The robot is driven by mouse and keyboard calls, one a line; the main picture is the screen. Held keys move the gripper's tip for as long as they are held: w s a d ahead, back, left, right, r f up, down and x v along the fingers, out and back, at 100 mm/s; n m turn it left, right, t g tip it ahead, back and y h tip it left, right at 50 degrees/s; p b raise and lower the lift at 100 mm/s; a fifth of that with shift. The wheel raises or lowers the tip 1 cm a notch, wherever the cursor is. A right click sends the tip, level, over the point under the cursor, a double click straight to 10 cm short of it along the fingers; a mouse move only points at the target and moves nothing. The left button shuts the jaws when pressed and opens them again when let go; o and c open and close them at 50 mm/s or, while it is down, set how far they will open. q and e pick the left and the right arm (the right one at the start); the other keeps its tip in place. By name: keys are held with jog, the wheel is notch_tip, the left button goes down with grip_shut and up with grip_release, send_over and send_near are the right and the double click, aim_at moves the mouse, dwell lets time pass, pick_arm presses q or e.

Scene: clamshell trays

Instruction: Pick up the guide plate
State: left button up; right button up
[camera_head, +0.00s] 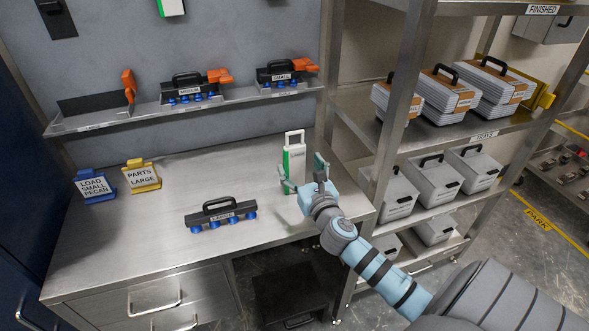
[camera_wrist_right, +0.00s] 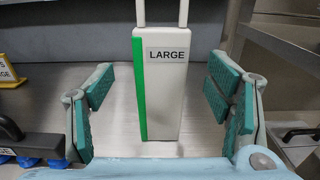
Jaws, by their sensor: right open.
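The guide plate (camera_head: 294,160) is a white upright block with a green stripe and a loop handle on top. It stands on the steel workbench (camera_head: 130,235) near its right end. In the right wrist view the guide plate (camera_wrist_right: 165,95) carries a LARGE label and appears between my fingers. My right gripper (camera_head: 303,173) is open, with its teal-padded fingers to the left and right of the plate. The right wrist view shows gaps between both fingers of the right gripper (camera_wrist_right: 160,105) and the plate. My left gripper is not in view.
A dark LARGE tool with blue cups (camera_head: 222,216) lies left of the plate. Yellow (camera_head: 141,176) and blue (camera_head: 95,187) sign stands sit further left. A wall shelf (camera_head: 110,119) holds similar tools. A rack (camera_head: 400,85) with trays and bins stands at right. The bench's front left is clear.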

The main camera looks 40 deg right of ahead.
aim_at(296, 160)
jog(key=x, duration=0.3)
jog(key=f+b+x, duration=0.1)
jog(key=x, duration=0.1)
jog(key=shift+w+d, duration=0.2)
jog(key=shift+r, duration=0.15)
jog(key=c, duration=1.4)
